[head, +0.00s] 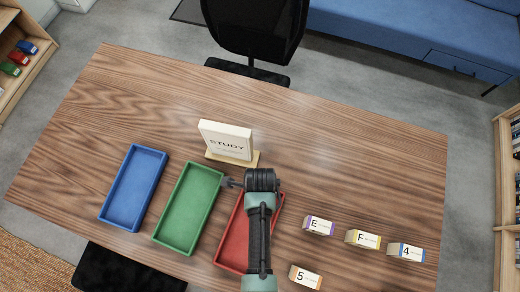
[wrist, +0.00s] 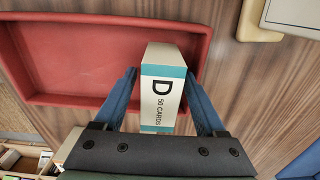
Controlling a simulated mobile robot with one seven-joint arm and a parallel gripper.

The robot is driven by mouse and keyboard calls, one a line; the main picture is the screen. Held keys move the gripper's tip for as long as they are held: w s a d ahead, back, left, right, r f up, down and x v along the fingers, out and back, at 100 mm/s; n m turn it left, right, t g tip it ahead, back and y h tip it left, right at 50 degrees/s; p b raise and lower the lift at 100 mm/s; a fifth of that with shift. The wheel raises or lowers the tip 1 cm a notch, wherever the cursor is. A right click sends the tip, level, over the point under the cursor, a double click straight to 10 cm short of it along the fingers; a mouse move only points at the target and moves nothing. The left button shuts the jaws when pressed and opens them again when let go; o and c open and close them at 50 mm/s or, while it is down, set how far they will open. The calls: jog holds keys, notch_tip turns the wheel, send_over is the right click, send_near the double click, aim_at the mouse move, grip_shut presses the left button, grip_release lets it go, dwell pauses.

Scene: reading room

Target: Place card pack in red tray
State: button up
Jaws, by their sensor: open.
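The red tray (head: 232,240) lies on the wooden table in the head view, partly covered by my arm. It also fills the left and middle of the wrist view (wrist: 75,60). A white card pack with a teal band, marked D and "50 CARDS" (wrist: 163,95), is in the wrist view, between the fingers of my gripper (wrist: 161,74). The fingers are open, one on each side of the pack. The pack overlaps the tray's right part in that view; I cannot tell whether it rests on the tray floor. My arm hides the pack in the head view.
Green (head: 188,208) and blue (head: 133,187) trays lie left of the red one. A STUDY sign (head: 227,141) stands behind. Packs E (head: 319,225), F (head: 362,239), 4 (head: 406,252) and 5 (head: 305,277) are on the right. The table's back right is clear.

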notch_tip(320, 180, up, 12)
jog(key=shift+f+p, duration=0.15)
jog(key=shift+p, duration=0.2)
jog(key=w+r+n+t, duration=0.6)
jog(key=w+r+t, duration=0.2)
jog(key=w+r, duration=0.9)
jog(key=w+r+n+t, duration=0.3)
jog(key=r, duration=0.5)
jog(key=w+r+n+t, duration=0.2)
jog(key=w+r+t, duration=0.1)
jog(key=r, duration=0.6)
jog(key=s+r+n+t, duration=0.2)
jog(key=r+n+t, duration=0.15)
jog(key=r, duration=0.85)
jog(key=s+r+n+t, duration=0.2)
jog(key=r+n+t, duration=0.15)
jog(key=r, duration=0.85)
jog(key=s+r+n+t, duration=0.4)
jog(key=s+r+t, duration=0.2)
jog(key=s+r, duration=0.3)
notch_tip(320, 180, up, 5)
jog(key=shift+s+f, duration=0.2)
jog(key=shift+s, duration=0.05)
